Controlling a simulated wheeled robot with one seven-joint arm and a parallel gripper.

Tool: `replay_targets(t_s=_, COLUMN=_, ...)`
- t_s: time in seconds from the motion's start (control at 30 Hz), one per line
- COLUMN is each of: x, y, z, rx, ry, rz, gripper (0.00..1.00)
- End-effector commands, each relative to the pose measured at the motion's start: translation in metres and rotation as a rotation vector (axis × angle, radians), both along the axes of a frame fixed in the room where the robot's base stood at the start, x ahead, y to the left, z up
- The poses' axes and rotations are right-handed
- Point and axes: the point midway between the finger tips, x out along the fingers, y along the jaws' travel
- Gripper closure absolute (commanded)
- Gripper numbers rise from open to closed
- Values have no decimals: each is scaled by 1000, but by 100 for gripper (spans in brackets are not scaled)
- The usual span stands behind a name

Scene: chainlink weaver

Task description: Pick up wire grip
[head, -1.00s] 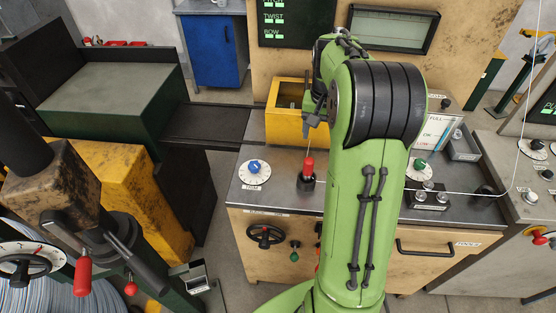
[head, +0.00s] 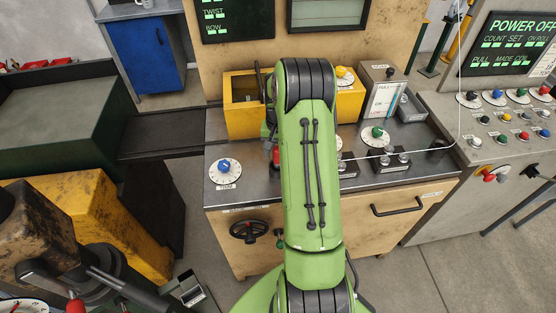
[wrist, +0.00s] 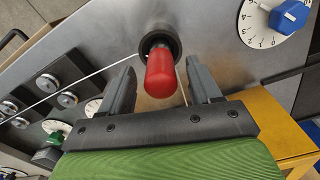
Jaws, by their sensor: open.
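A red handle (wrist: 160,74), which I take for the wire grip, stands in a round black collar on the metal bench top in the wrist view. In the head view only a bit of the red handle (head: 276,158) shows at the left edge of my arm. My gripper (wrist: 160,66) is open, with one finger on each side of the handle. I see gaps between the handle and both fingers. In the head view my green arm hides most of the gripper.
The bench top (head: 247,187) carries a blue-knobbed dial (head: 224,170) on the left and a green-knobbed dial (head: 376,136) on the right. A yellow open box (head: 241,122) stands behind. A thin white wire (wrist: 102,70) runs past the handle.

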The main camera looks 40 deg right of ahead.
Motion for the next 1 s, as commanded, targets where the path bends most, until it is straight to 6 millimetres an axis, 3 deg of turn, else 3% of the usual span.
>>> replay_targets(t_s=0.13, x=-1, y=1, z=-26, rx=2, ry=2, rz=0, gripper=37)
replay_targets(t_s=0.4, x=0, y=1, z=-30, rx=-1, ry=-1, rz=1, gripper=39)
replay_targets(t_s=0.8, x=0, y=1, z=-30, rx=0, ry=0, rz=1, gripper=100)
replay_targets(t_s=1.0, x=0, y=0, z=-29, rx=-1, ry=-1, rz=1, gripper=100)
